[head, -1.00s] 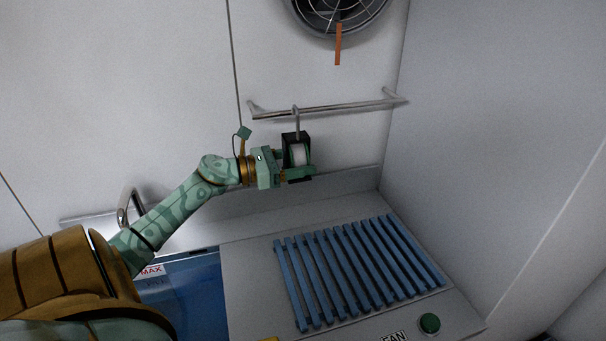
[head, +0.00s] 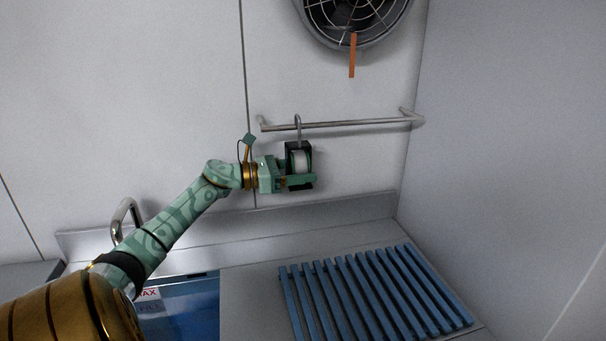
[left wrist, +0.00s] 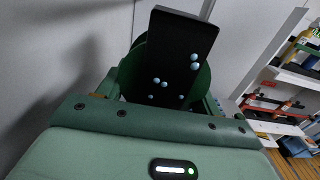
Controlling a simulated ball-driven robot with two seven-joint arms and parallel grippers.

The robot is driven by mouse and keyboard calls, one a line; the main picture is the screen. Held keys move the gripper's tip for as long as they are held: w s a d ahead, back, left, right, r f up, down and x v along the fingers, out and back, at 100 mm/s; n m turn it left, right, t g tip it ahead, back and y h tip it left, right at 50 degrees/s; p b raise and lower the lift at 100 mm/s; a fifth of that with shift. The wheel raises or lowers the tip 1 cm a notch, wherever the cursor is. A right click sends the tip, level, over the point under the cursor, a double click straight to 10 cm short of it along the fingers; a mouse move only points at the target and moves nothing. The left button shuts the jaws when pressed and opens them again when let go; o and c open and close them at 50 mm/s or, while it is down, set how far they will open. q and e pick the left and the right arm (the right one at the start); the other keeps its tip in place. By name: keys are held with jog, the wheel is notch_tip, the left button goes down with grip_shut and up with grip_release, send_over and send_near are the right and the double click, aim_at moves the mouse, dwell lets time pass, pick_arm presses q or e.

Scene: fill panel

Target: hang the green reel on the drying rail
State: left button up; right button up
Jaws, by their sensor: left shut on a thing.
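The green reel (head: 301,160) shows in the head view as a white-wound spool in a black frame with a grey hook (head: 298,128) on top. It hangs upright below the drying rail (head: 345,124), a thin metal bar on the back wall. The hook's bend rises above the bar and overlaps it in the picture; I cannot tell whether they touch. My left gripper (head: 300,180) is shut on the reel's frame from the left. In the left wrist view, the reel's green disc (left wrist: 135,70) shows behind a black plate with pale blue dots. My right gripper is out of view.
A round fan (head: 352,15) with an orange strip (head: 352,55) is above the rail. A blue slatted rack (head: 370,295) lies on the counter below. A blue basin (head: 190,305) and a metal tap (head: 122,218) are at the left. A grey side wall (head: 500,130) closes the right.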

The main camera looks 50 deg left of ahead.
pick_arm(q)
jog(key=shift+f, duration=0.3)
jog(key=o, duration=1.2)
jog(key=p+v, duration=0.1)
jog(key=v, duration=1.1)
jog(key=shift+f, duration=0.15)
